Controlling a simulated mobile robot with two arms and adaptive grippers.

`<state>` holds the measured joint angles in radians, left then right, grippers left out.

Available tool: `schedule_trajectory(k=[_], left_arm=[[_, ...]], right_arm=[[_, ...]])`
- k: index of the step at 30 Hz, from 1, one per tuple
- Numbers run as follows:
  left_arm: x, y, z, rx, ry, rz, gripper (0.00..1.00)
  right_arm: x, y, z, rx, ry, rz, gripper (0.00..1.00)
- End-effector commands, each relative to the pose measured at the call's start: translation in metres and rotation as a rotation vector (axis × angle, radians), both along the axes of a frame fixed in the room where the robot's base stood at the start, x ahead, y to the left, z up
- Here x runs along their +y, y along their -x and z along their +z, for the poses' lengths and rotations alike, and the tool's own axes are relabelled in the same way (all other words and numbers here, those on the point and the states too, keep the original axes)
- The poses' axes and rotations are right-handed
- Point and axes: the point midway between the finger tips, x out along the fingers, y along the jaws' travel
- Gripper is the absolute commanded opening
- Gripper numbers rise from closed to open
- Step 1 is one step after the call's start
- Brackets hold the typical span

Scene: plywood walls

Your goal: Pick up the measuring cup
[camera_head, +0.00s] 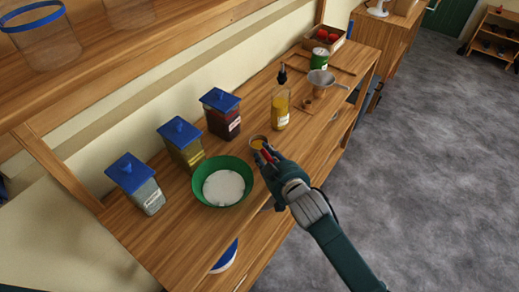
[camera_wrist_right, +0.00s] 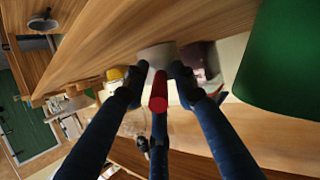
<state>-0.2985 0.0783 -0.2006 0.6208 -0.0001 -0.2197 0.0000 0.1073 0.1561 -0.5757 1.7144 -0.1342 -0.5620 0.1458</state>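In the right wrist view a pale grey cup (camera_wrist_right: 158,54) shows between and just past the fingertips. My right gripper (camera_head: 265,155) reaches in from the lower right, with its fingers apart. Whether any finger touches the cup cannot be told. My left gripper is not in view.
A green bowl (camera_head: 222,182) with white contents stands close left of the gripper. Blue-lidded jars (camera_head: 180,145) line the wall side. An oil bottle (camera_head: 280,107), a funnel (camera_head: 321,78) and a green can (camera_head: 319,58) stand further along.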

Motion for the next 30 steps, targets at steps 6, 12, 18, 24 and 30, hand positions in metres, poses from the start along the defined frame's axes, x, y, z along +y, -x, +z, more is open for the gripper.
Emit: schedule_trajectory(k=[6,12,18,24,30], left_arm=[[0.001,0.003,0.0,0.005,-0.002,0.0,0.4],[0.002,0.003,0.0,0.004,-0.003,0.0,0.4],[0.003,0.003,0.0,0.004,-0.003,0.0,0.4],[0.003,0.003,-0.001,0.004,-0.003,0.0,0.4],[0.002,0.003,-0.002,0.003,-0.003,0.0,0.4]], right_arm=[[0.0,0.0,-0.001,0.003,0.001,-0.001,0.0],[-0.001,0.001,-0.002,0.004,0.002,-0.001,0.0],[-0.001,0.001,-0.003,0.008,0.004,-0.002,0.0],[-0.001,0.001,0.003,0.009,0.005,-0.002,0.0],[-0.001,0.0,0.02,0.003,0.001,-0.001,0.0]])
